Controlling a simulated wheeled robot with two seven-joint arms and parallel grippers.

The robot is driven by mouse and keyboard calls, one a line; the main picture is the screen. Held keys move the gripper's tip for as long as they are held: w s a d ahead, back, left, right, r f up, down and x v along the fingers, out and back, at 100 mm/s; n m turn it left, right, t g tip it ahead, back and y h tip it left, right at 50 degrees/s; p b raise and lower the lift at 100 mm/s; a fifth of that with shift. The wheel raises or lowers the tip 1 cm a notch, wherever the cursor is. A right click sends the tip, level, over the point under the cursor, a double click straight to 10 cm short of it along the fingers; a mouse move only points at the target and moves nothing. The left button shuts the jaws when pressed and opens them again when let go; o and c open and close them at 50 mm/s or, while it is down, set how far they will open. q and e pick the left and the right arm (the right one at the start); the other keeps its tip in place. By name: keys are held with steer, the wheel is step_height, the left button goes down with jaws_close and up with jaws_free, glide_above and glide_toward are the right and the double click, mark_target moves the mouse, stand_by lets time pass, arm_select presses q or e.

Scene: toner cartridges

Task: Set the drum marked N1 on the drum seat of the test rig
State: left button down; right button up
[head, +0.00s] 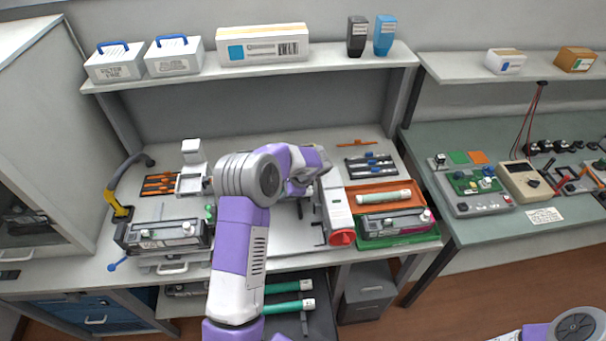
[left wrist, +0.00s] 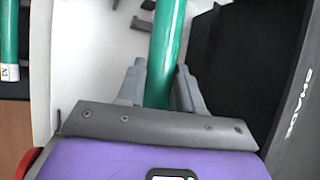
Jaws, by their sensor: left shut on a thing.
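My left gripper (left wrist: 158,88) is shut on a green drum (left wrist: 165,45) in the left wrist view; the drum runs up and out of the picture between the fingers, and no mark shows on it. In the head view my left gripper (head: 298,186) is over the middle of the bench, largely hidden by my own arm, and the held drum cannot be made out. A white machine with a red round end (head: 341,238) stands just right of the gripper. I cannot make out the drum seat. My right gripper is out of view.
Two green drums (head: 288,286) lie on the lower shelf. An orange tray (head: 352,207) holds a pale cylinder, and a green tray (head: 400,241) holds a cartridge. Another cartridge (head: 160,234) sits in a holder at the left.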

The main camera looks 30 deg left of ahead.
arm_select(q)
steer(key=shift+w+f, duration=0.25)
steer(key=shift+f, duration=0.3)
steer(key=shift+s+f+b, duration=0.15)
steer(key=shift+f+b, duration=0.55)
steer(key=shift+f, duration=0.2)
steer(key=shift+f+b, duration=1.7)
steer(key=shift+f, duration=0.75)
steer(key=shift+a+f+b, duration=0.1)
steer(key=shift+f+b, duration=0.4)
steer(key=shift+b, duration=0.15)
steer(key=c, duration=0.7)
jaws_free()
steer(key=shift+o, duration=0.2)
